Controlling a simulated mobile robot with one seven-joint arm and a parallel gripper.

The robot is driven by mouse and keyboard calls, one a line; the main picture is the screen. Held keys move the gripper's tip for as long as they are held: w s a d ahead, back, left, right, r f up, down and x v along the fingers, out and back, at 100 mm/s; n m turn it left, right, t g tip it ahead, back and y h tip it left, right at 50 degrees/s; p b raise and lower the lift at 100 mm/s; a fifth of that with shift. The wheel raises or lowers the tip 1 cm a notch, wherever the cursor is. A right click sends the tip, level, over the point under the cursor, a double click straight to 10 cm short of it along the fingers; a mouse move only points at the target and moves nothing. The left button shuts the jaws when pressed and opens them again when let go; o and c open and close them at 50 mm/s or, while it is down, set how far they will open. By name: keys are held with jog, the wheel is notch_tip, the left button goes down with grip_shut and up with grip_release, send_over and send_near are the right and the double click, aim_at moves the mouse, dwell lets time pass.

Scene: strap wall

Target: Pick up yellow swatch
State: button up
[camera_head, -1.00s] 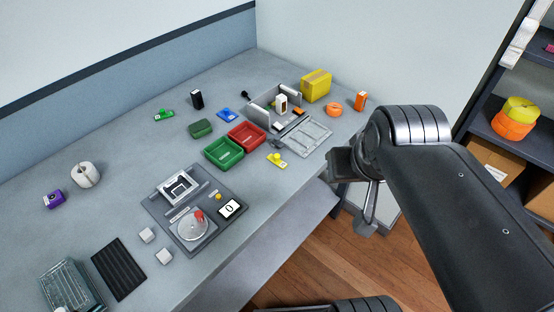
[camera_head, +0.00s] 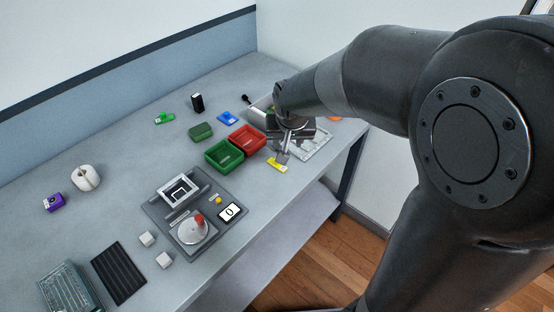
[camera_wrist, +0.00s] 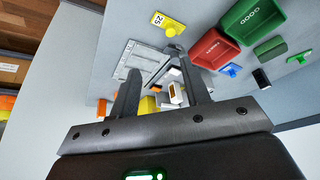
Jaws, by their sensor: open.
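The yellow swatch (camera_head: 277,166) lies flat on the grey table, in front of the red bin, partly covered by my gripper in the head view. In the wrist view the yellow swatch (camera_wrist: 163,20) is near the top, with a round yellow knob and a white label that seems to read 25. My gripper (camera_head: 283,157) is above the table beside the swatch. In the wrist view my gripper (camera_wrist: 154,64) shows two spread fingers with nothing held between them. The swatch is beyond the fingertips and apart from them.
A red bin (camera_head: 259,134) and a green bin (camera_head: 211,151) stand side by side left of the gripper. A grey tray (camera_wrist: 128,66) lies near the swatch. A scale fixture (camera_head: 166,209) is further left. Green (camera_head: 164,118) and blue (camera_head: 222,115) swatches lie behind.

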notch_tip(320, 180, down, 2)
jog(key=w+a+f, duration=0.1)
jog(key=w+a, duration=0.1)
send_over(278, 167)
jog(key=f, duration=0.4)
jog(key=shift+s+d+f, duration=0.2)
jog(key=shift+s+f, duration=0.05)
jog(key=shift+s, duration=0.1)
jog(key=x, duration=0.4)
jog(key=shift+s+a+f, duration=0.2)
jog(key=shift+s+f, duration=0.05)
jog(key=shift+s, duration=0.15)
jog(key=shift+w+f, duration=0.25)
jog(key=shift+f, duration=0.3)
grip_shut()
